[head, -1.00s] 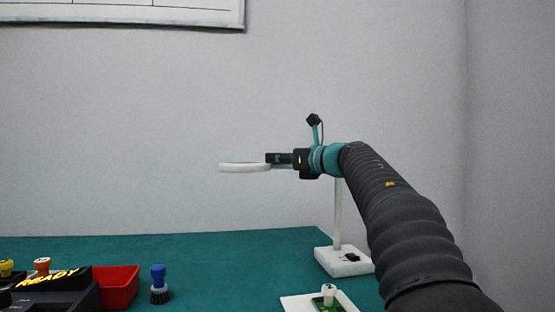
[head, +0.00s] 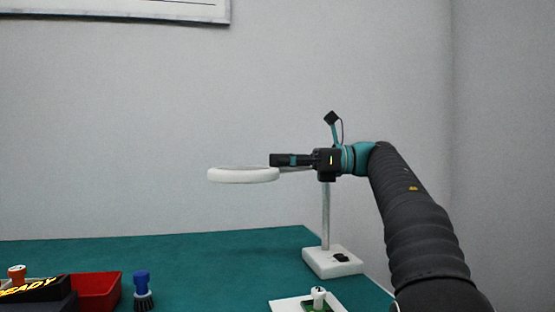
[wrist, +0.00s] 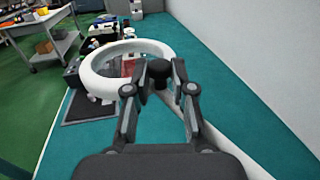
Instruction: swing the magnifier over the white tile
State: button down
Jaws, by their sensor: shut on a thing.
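The magnifier is a white ring (head: 243,178) on a thin arm, carried by a pale post (head: 326,215) on a white base (head: 332,262). The ring is level, high above the table. My gripper (head: 275,160) is shut on the magnifier's black knob, just right of the ring; the knob (wrist: 158,82) shows between the fingers in the wrist view. The white tile (head: 283,304) lies at the table's front, bearing a green board with a white piece. The ring appears left of and above the tile. I cannot identify the tile in the wrist view.
A red bin (head: 97,290), a blue-handled brush (head: 142,290) and a dark block reading READY (head: 35,290) stand at the front left. The wall (head: 130,120) rises behind the table. The green tabletop (head: 220,255) is clear in the middle. The wrist view shows a grey cart (wrist: 45,40).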

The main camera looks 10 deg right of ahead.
jog(key=shift+s+d+n+g, duration=0.6)
jog(key=shift+s+n+g, duration=0.15)
jog(key=shift+g, duration=0.35)
jog(key=c, duration=1)
grip_release()
